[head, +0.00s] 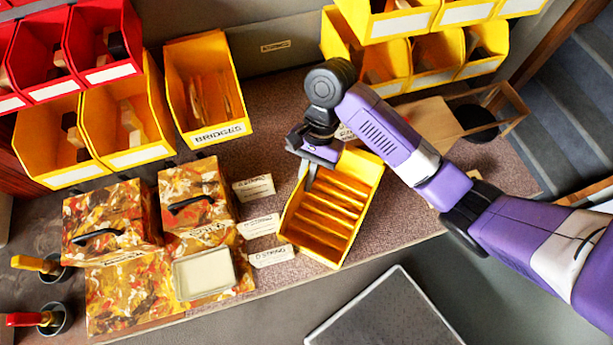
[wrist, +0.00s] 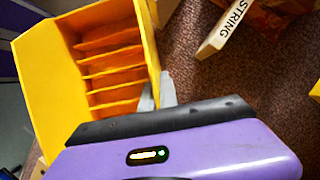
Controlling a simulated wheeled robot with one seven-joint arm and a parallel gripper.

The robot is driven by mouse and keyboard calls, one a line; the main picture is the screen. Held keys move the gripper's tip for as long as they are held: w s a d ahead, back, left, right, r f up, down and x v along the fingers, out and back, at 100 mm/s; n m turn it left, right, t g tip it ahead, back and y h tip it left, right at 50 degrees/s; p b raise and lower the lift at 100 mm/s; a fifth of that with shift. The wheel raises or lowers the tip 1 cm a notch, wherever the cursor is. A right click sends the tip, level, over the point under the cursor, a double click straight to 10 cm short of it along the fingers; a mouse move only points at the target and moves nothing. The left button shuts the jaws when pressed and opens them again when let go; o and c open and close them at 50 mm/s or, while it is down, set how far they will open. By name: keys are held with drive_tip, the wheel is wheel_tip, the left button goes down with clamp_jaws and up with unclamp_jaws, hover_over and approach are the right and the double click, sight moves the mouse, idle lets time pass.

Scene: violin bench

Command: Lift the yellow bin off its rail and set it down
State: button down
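A yellow bin with several cross dividers (head: 330,215) stands on the brown bench top, near its front edge, turned at an angle. It also shows in the wrist view (wrist: 110,62), at the upper left. My gripper (head: 311,180) is at the bin's left wall in the head view. In the wrist view my gripper's grey fingertips (wrist: 160,92) lie close together on either side of the bin's wall, and look shut on it. Whether the bin's base bears fully on the bench is hard to tell.
Small string labels (head: 254,188) lie left of the bin. A yellow BRIDGES bin (head: 222,130) stands behind left. Patterned boxes (head: 110,220) and a pale tray (head: 203,274) are at left. More yellow bins (head: 400,25) hang at the back. A wooden frame (head: 430,122) is behind right.

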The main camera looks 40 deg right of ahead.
drive_tip(key=shift+f, duration=0.2)
drive_tip(key=c, duration=1.6)
unclamp_jaws()
drive_tip(key=shift+o, duration=0.2)
drive_tip(key=shift+r, duration=0.1)
drive_tip(key=p+v, duration=0.1)
drive_tip(key=v, duration=0.6)
drive_tip(key=shift+d+r, duration=0.15)
drive_tip(key=shift+r, duration=0.1)
